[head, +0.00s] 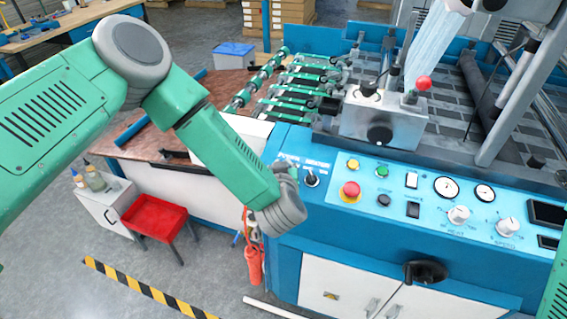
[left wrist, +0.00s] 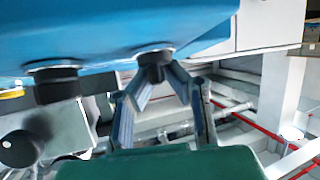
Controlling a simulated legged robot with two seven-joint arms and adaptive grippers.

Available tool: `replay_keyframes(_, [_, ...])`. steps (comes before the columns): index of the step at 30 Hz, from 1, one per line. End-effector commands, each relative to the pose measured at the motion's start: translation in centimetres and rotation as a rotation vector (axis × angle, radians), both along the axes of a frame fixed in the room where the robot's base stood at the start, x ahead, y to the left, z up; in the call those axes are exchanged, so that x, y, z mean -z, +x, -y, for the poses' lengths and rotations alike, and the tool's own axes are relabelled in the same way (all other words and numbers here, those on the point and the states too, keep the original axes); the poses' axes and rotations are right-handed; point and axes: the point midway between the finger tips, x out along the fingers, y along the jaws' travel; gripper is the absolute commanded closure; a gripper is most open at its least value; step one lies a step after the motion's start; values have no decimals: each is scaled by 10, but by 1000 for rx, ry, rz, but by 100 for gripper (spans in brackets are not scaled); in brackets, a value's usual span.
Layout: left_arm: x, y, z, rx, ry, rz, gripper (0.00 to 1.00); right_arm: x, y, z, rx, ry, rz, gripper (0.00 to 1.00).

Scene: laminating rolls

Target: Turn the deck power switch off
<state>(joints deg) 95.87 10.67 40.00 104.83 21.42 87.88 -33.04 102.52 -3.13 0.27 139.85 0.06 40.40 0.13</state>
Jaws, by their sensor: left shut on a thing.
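The blue control panel (head: 330,210) of the machine has two dark rotary switches at its left end. One switch (head: 311,179) stands clear in the head view, just right of my left gripper (head: 287,168). The other is hidden behind that gripper in the head view. In the left wrist view, the fingers of my left gripper (left wrist: 160,95) are closed around a dark knob (left wrist: 155,58) under the blue panel edge. A second dark knob (left wrist: 58,82) shows to its left, apart from the fingers. My right gripper is out of view.
A red emergency button (head: 350,191), a yellow button (head: 353,164), gauges (head: 447,187) and white dials (head: 459,214) are farther right on the panel. A black handle (head: 425,271) juts out below. A red stool (head: 158,217) stands at lower left.

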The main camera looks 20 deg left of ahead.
Motion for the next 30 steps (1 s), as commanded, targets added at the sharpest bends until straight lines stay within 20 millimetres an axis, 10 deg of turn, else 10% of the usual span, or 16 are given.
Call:
replay_keyframes(27, [10, -7, 3, -168, -43, -31, 100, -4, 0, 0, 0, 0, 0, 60])
replay_keyframes(28, [10, -7, 3, -167, -42, -32, 80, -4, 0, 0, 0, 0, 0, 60])
replay_keyframes(30, [10, -7, 3, -166, -42, -30, 71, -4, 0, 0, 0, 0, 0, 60])
